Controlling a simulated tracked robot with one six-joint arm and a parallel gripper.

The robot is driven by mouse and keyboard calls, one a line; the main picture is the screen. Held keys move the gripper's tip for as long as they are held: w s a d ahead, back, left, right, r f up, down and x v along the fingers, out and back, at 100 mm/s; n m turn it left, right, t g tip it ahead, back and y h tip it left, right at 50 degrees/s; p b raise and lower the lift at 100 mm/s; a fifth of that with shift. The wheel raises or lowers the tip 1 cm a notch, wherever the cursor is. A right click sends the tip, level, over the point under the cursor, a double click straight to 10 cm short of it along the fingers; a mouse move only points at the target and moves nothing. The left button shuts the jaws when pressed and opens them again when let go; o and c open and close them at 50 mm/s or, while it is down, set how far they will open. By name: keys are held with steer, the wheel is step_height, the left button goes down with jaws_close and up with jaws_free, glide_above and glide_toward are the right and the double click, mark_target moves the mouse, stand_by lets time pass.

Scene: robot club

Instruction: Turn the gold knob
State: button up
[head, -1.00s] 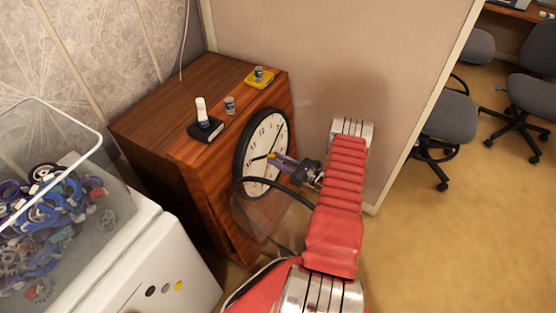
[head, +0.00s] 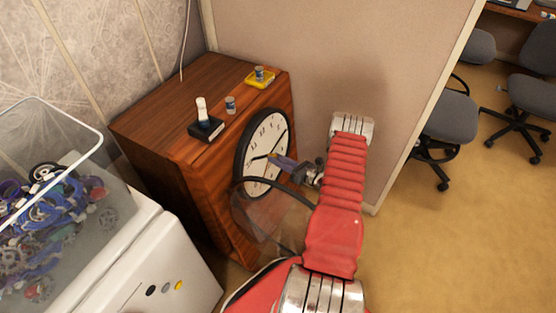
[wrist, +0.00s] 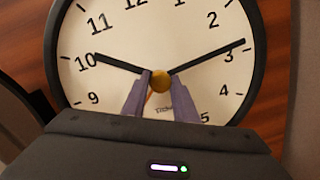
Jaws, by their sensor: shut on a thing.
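The gold knob (wrist: 161,81) is the small round button at the centre of a white-faced clock (wrist: 155,35) with a black rim. In the wrist view my gripper (wrist: 160,82) has its two purple fingers on either side of the knob, shut on it. The short hand points near 10 and the long hand just short of 3. The knob is hidden there by the fingertips.
A grey partition (head: 330,60) stands behind my arm. A bin of parts (head: 50,120) is at left.

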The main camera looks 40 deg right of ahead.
steer(key=m, duration=0.4)
steer(key=m+g+h, duration=0.1)
steer(key=m, duration=0.8)
steer(key=shift+d+m+h, duration=0.25)
steer(key=shift+m+h, duration=0.05)
steer(key=o, duration=1.1)
steer(key=shift+a, duration=0.15)
steer(key=shift+c, duration=0.2)
steer(key=shift+r, duration=0.1)
steer(key=v, duration=1.3)
steer(key=shift+s+d+r, duration=0.25)
steer(key=shift+s, duration=0.1)
